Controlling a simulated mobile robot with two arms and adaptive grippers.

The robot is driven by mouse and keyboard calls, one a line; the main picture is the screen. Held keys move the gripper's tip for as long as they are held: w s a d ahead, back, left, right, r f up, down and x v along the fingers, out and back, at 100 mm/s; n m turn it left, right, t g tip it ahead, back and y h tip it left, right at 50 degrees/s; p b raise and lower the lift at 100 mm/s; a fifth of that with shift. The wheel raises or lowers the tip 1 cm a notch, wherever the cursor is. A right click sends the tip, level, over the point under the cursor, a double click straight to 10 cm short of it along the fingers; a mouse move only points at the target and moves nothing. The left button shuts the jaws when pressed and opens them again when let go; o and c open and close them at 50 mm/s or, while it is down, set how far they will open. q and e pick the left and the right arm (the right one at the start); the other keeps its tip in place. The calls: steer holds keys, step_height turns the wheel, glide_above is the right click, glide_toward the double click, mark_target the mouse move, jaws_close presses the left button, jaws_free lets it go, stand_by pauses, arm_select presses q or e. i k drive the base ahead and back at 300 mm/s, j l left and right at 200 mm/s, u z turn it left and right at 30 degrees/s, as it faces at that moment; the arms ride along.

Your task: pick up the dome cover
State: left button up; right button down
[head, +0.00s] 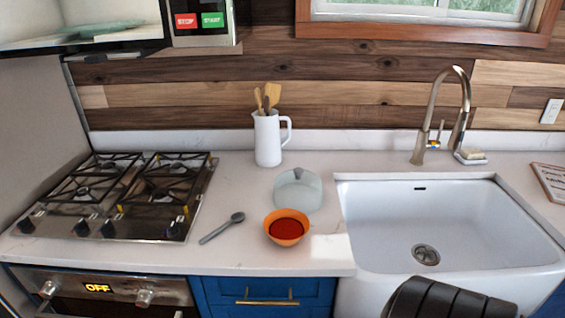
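The dome cover (298,191) is a pale, translucent grey-green dome with a small grey knob on top. It stands on the white counter, left of the sink and just behind an orange bowl (286,227) with dark red contents. The bowl's rim overlaps the dome's lower front edge in the view, and I cannot tell whether they touch. Neither of my grippers shows in the head view, and nothing is holding the dome.
A grey spoon (222,228) lies left of the bowl. A white pitcher (268,140) with wooden utensils stands behind the dome. A gas cooktop (196,203) is at left. The sink (440,208) with a tall faucet (462,100) is at right. A dark ribbed shape (450,300) shows at the lower right.

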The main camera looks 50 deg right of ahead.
mark_target(298, 188)
steer(key=i+z, duration=0.15)
steer(key=z, duration=0.35)
steer(key=i+j+z, duration=0.1)
steer(key=z, duration=0.4)
steer(key=i, duration=0.05)
